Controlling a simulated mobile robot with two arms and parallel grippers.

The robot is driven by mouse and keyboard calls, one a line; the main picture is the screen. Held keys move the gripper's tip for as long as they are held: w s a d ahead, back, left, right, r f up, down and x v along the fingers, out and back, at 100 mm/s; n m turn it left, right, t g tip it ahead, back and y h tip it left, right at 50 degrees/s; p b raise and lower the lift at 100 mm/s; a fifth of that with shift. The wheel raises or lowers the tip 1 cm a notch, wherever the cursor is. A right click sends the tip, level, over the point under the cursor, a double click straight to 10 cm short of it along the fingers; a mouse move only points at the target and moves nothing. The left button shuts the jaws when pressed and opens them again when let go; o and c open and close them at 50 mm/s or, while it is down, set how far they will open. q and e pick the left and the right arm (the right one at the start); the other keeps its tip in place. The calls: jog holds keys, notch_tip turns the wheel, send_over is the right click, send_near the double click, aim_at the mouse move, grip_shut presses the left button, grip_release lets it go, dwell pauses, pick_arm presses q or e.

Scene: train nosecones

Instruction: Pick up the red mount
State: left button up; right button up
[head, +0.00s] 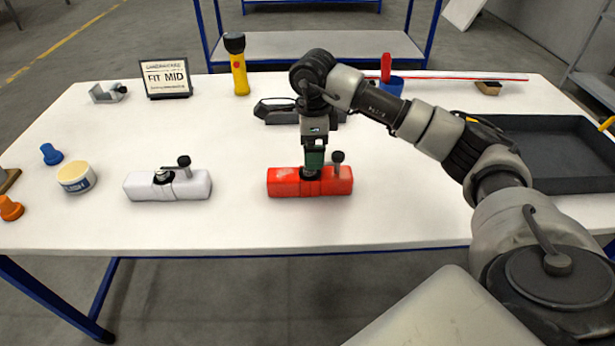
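The red mount (285,184) is a long red block lying on the white table near the middle of the front edge. It has a black-knobbed post (338,160) toward its right end. My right gripper (312,172) points straight down over the middle of the red mount, at or very near its top. The fingertips are small and partly lost against dark parts there, so I cannot tell whether they grip it. A similar white mount (140,186) lies to the left, also with a black-knobbed post. My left gripper is not in view.
A dark tray (560,150) fills the table's right side. A cream tub (75,177) is at the left. The table between the two mounts is clear.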

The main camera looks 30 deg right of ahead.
aim_at(310, 181)
jog(key=shift+f, duration=0.6)
jog(key=shift+w+f, duration=0.1)
jog(key=shift+f, duration=0.25)
jog(key=shift+w+f, duration=0.1)
jog(key=shift+f, duration=0.3)
notch_tip(310, 181, down, 4)
jog(key=shift+r+p, duration=0.25)
jog(key=shift+p, duration=0.45)
jog(key=shift+f, duration=0.55)
jog(key=shift+c, duration=0.9)
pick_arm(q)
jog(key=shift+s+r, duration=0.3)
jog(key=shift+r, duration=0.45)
pick_arm(e)
jog(key=c, duration=0.9)
jog(key=shift+r, duration=0.2)
